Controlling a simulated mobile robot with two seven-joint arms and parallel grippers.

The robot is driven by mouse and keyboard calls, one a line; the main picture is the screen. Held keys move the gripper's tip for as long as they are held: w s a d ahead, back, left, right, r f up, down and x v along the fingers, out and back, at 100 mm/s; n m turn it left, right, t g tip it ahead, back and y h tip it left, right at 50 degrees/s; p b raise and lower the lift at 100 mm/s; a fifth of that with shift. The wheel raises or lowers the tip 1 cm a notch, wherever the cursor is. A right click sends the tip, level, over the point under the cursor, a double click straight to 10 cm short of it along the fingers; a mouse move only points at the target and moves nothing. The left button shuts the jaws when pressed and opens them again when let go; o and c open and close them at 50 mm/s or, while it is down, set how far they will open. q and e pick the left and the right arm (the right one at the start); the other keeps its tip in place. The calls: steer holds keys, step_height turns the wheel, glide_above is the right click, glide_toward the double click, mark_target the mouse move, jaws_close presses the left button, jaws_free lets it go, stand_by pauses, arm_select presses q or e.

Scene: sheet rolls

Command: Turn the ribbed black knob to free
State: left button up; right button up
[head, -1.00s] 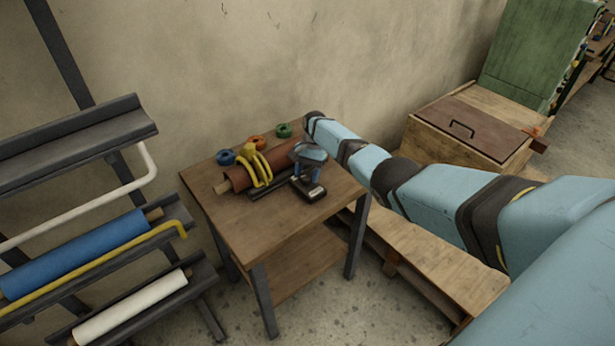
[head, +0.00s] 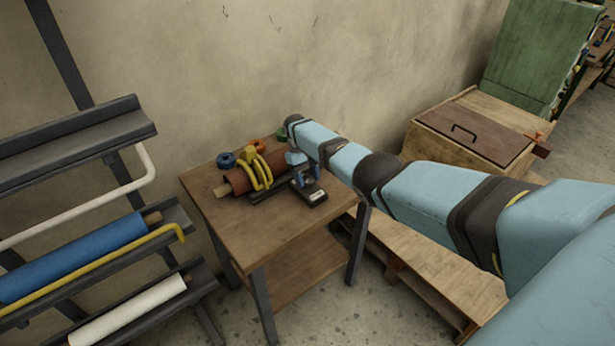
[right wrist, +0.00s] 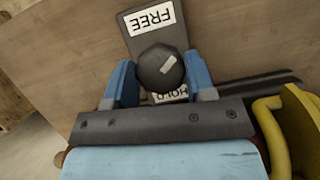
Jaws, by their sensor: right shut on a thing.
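The ribbed black knob (right wrist: 157,72) sits on a dark plate (right wrist: 137,48) with a white FREE label (right wrist: 150,18) at the top and a partly hidden HOLD label (right wrist: 172,97) below, both upside down in the right wrist view. A pale mark on the knob's top slants toward the upper right. My right gripper (right wrist: 161,84) has a blue finger on each side of the knob and is shut on it. In the head view, my right gripper (head: 306,177) is at the plate (head: 315,197) on the wooden table (head: 260,232). My left gripper is out of view.
A brown roll (head: 236,181) with a yellow clamp-like piece (head: 261,172) lies close beside the gripper. A rack with a blue roll (head: 75,258) stands at left. The table's front is clear.

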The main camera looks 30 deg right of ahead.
steer(key=n+h+p, duration=0.1)
steer(key=n, duration=0.3)
steer(key=shift+a+n+h+p, duration=0.1)
steer(key=shift+n+h+p, duration=0.2)
steer(key=shift+h+p, duration=0.1)
steer(key=n+t+h+p, duration=0.1)
steer(key=n+p, duration=0.1)
steer(key=n, duration=0.2)
steer(key=shift+s, duration=0.1)
steer(key=shift+n+t+h+p, duration=0.4)
steer(key=shift+n+p, duration=0.2)
steer(key=shift+n, duration=0.2)
steer(key=o, duration=0.9)
